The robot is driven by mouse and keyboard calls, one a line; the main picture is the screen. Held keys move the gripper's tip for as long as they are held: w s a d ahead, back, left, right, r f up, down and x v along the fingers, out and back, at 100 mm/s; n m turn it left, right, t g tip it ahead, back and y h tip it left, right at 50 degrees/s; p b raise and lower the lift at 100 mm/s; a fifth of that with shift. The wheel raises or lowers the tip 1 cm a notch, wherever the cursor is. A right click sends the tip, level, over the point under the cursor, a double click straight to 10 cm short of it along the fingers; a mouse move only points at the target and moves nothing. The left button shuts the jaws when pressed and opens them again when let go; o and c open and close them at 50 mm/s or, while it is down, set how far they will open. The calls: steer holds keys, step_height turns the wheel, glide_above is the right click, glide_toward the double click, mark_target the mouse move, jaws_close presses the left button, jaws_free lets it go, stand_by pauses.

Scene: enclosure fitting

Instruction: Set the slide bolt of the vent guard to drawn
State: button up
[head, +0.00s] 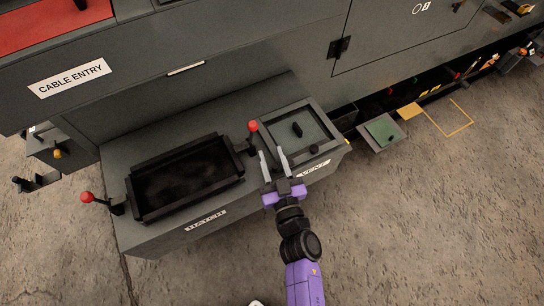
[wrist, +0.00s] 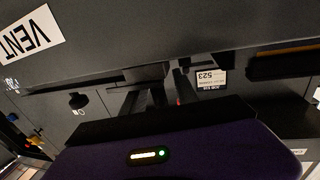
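The vent guard (head: 327,126) is a grey-green panel in a dark raised frame, above the VENT label (head: 313,169). A dark knob (head: 297,129) stands on the panel, and a smaller dark piece (head: 313,148) sits near its front edge. I cannot tell for certain which is the slide bolt, nor its position. My gripper (head: 271,151) is open and empty, its two pale fingers apart at the left front corner of the guard, clear of both dark pieces. In the wrist view its fingers (wrist: 156,90) show dark and apart, with the VENT label (wrist: 28,36) upside down.
A black-framed hatch (head: 187,176) lies left of the guard, with red-knobbed levers (head: 253,127) (head: 87,197) at its ends. The upright cabinet wall (head: 220,60) rises behind. A green plate (head: 383,131) lies to the right. Open floor (head: 440,220) is in front.

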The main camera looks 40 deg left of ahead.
jaws_close()
stand_by(1.2)
steer(key=shift+s, duration=0.1)
